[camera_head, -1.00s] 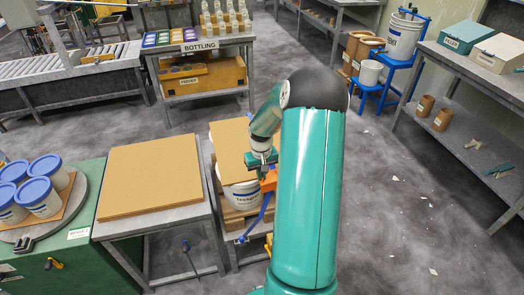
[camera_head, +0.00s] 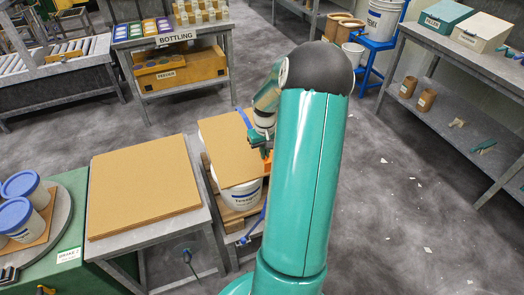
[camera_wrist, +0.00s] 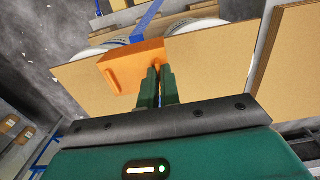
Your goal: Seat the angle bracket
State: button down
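White pails (camera_wrist: 195,26) show under the sheet. In the head view, my gripper (camera_head: 260,148) and the bracket (camera_head: 267,161) are at the sheet's right edge, partly behind my arm. A white pail (camera_head: 240,194) stands below the sheet.
A table with a brown board (camera_head: 145,185) stands left of the pail stack. Blue-lidded pails (camera_head: 20,200) are on a round plate at far left. A bottling bench (camera_head: 175,38) is behind. A shelf unit (camera_head: 460,105) stands at right, with open floor between.

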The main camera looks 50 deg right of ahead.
aim_at(266, 161)
jog(key=shift+s, duration=0.2)
jog(key=shift+w+a, duration=0.1)
jog(key=shift+f, duration=2.25)
jog(key=shift+f, duration=0.9)
jog(key=shift+f, duration=0.35)
jog(key=shift+f, duration=0.3)
jog(key=c, duration=1.5)
grip_release()
jog(key=shift+c, duration=0.2)
